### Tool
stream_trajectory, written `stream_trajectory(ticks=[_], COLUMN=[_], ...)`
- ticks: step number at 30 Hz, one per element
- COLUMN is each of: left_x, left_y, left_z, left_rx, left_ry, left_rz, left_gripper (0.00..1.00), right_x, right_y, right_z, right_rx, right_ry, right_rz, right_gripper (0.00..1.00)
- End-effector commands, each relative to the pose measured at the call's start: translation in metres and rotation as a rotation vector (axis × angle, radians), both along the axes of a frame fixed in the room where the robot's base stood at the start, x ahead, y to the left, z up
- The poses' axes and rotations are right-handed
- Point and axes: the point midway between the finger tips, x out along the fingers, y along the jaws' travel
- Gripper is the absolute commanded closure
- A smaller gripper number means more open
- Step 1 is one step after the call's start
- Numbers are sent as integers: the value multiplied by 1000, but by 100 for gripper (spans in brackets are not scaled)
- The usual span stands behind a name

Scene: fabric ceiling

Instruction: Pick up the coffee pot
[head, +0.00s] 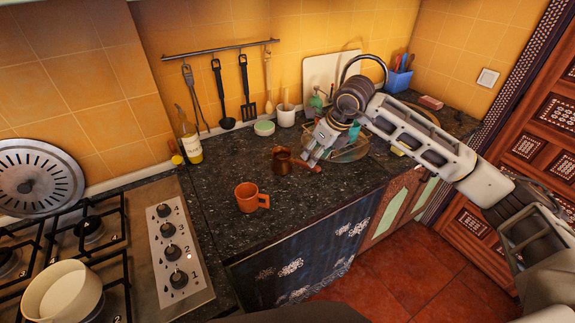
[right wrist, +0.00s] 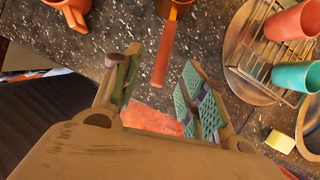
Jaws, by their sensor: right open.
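The coffee pot (head: 282,162) is a small copper-brown pot with a long reddish handle. It stands upright on the dark speckled counter, and its handle points right toward my right gripper (head: 311,155). In the right wrist view the handle (right wrist: 163,55) runs down from the top edge, and most of the pot's body is cut off. My right gripper (right wrist: 158,88) is open and empty. Its two green-padded fingers are spread to either side of the handle's line, with the handle's end just ahead of the gap. My left gripper is out of view.
An orange mug (head: 247,198) stands left of the pot, nearer the counter's front edge. A wire dish rack (head: 352,150) with cups is close on the right. A bottle (head: 190,146), a white cup (head: 286,116) and the gas stove (head: 150,235) are farther off.

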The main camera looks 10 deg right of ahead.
Motion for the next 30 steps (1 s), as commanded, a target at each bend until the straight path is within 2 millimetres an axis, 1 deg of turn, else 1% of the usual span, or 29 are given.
stream_trajectory(ticks=[3, 7, 11, 23, 26, 30], left_x=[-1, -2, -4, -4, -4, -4], left_y=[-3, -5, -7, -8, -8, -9], left_z=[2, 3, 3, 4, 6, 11], left_rx=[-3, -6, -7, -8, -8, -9], left_ry=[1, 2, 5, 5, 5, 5], left_rz=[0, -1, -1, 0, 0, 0], left_gripper=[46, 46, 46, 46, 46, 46], right_x=[5, 9, 10, 11, 13, 18], right_y=[3, 6, 7, 7, 6, 7], right_z=[-14, -25, -30, -32, -38, -50], right_rx=[1, 1, 1, 1, 1, 0], right_ry=[3, 0, 0, 1, 2, 2], right_rz=[0, 0, 0, -1, -1, -1], right_gripper=[57, 57, 57, 57, 57, 57])
